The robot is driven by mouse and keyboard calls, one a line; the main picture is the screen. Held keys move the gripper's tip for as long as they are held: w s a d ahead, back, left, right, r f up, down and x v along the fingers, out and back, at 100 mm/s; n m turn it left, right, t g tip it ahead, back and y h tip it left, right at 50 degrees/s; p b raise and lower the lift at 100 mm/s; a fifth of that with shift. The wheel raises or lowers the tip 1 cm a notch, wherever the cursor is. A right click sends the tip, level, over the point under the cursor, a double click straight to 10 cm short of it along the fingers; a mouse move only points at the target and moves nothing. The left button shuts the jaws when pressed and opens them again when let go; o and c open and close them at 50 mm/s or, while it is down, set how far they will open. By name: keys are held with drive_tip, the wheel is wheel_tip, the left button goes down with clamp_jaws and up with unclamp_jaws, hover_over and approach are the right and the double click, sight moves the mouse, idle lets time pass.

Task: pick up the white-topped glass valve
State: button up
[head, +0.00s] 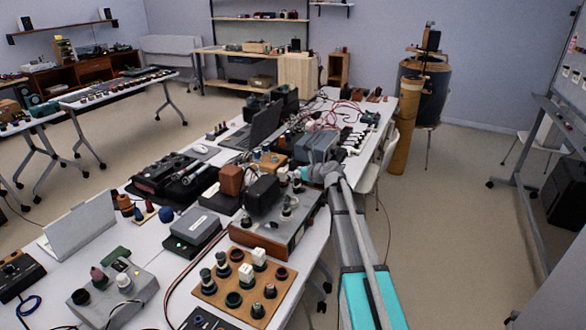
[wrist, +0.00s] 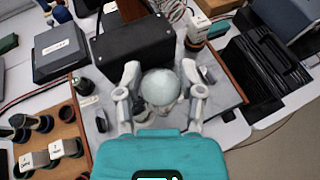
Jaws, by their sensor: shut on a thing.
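The glass valve (wrist: 160,86) shows in the wrist view as a pale, rounded, see-through bulb with a whitish top. It sits between the two grey fingers of my gripper (wrist: 161,100), which are shut on it. Its lower part is hidden by the bulb itself and the teal gripper body. Behind it is the bare metal top of a wooden-sided amplifier (wrist: 100,118); I cannot tell whether the valve touches it. In the head view my arm reaches to the amplifier's right side, and the valve is too small to make out surely.
A black box (wrist: 133,50) stands on the amplifier, close to the valve. A wooden board with several sockets (head: 240,288) lies in front. A grey-topped box (head: 193,232) is left of it. Black cases (wrist: 262,60) lie to the right. The table is crowded.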

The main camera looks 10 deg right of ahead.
drive_tip(key=s+r+p, duration=0.2)
drive_tip(key=s+r, duration=0.1)
drive_tip(key=s, duration=0.5)
drive_tip(key=shift+d+r+p, duration=0.2)
drive_tip(key=shift+d+p, duration=0.15)
drive_tip(key=shift+d, duration=0.1)
drive_tip(key=shift+a, duration=0.1)
